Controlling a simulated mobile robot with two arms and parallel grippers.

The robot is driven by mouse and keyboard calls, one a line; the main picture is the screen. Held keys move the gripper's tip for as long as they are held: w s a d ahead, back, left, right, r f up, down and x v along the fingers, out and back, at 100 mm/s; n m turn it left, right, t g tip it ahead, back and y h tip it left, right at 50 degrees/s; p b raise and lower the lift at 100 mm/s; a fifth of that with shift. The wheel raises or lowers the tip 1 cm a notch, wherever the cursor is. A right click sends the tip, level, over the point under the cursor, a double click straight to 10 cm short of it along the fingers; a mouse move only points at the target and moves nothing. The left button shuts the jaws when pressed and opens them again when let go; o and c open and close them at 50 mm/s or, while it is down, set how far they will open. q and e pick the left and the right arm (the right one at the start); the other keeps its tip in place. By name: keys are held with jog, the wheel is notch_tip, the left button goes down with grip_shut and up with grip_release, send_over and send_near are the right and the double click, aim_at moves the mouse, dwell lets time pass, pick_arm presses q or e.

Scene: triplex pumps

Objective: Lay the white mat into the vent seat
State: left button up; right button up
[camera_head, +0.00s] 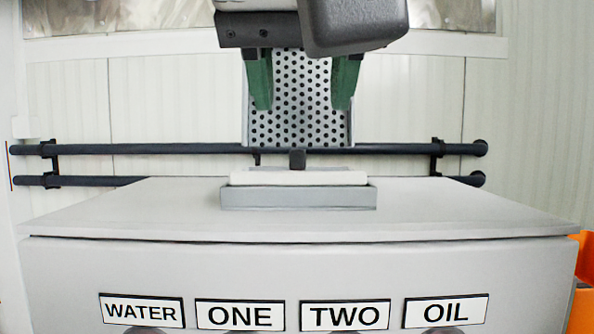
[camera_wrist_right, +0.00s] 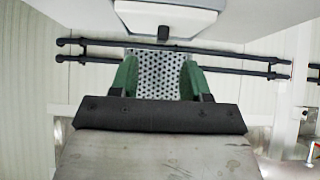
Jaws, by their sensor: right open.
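The white mat (camera_head: 298,178) lies flat in the shallow grey seat (camera_head: 298,197) on top of the cabinet. Its edge shows above the seat's front wall, and its ends are inside the seat's ends. A small dark block (camera_head: 297,158) stands at the mat's far side. The mat (camera_wrist_right: 165,18) and block (camera_wrist_right: 163,32) also show in the right wrist view. My right gripper (camera_head: 302,105) has two green fingers spread apart, pointing down above and apart from the mat, with nothing between them. My left gripper is in neither view.
A perforated metal panel (camera_head: 302,125) stands behind the fingers. Two black rails (camera_head: 110,149) run along the back wall. The cabinet top (camera_head: 460,210) is bare on both sides of the seat. Labels for water, one, two and oil are on its front.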

aim_at(298, 162)
jog(key=shift+x, duration=0.9)
jog(key=x, duration=0.1)
jog(key=p+x, duration=0.1)
jog(key=x, duration=0.2)
jog(key=shift+w+a+r+p, duration=0.15)
jog(key=shift+w+p, duration=0.25)
jog(key=shift+w+f, duration=0.4)
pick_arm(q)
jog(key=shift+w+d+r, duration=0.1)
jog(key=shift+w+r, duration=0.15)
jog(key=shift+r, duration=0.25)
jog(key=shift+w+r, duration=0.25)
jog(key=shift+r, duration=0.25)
pick_arm(e)
jog(key=shift+s, duration=0.1)
grip_shut()
